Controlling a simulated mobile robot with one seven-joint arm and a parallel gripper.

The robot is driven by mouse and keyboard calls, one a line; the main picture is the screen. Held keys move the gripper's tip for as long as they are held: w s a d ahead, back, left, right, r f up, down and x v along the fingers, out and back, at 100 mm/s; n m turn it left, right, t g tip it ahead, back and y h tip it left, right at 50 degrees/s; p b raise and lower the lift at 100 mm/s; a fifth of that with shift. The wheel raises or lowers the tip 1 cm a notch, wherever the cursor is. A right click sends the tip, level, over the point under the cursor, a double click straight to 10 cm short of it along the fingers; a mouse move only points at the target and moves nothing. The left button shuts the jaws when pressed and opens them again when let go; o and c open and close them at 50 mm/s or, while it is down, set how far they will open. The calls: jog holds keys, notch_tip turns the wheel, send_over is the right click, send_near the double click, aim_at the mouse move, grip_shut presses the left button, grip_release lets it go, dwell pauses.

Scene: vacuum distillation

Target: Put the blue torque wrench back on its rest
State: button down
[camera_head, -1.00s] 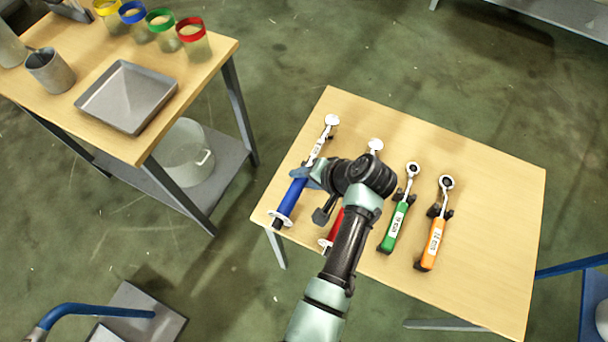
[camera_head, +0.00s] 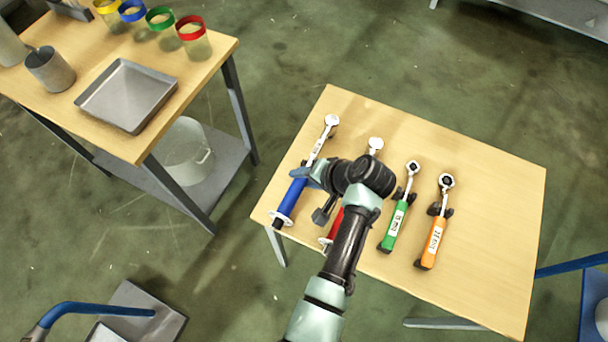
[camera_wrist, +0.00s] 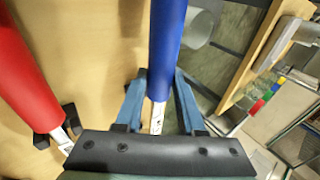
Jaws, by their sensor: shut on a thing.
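The blue torque wrench (camera_head: 292,196) lies along the left side of the wooden table, its silver ratchet head toward the far edge. My gripper (camera_head: 308,174) is at the middle of this wrench, coming from the right. In the wrist view the blue handle (camera_wrist: 167,50) runs between the two blue fingers of my gripper (camera_wrist: 158,100), which is shut on it. The blue wrench's rest is hidden by my gripper, so I cannot tell whether the wrench touches it.
Right of it, the red torque wrench (camera_head: 333,229) is partly hidden by my arm. The green wrench (camera_head: 393,228) and orange wrench (camera_head: 432,243) lie on dark rests. The table (camera_head: 480,290) is clear at right. Another table (camera_head: 150,150) with a grey tray (camera_head: 128,95) stands left.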

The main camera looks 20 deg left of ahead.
jog(key=shift+w+f+b, duration=0.1)
jog(key=shift+f+b, duration=0.6)
jog(key=shift+f, duration=0.4)
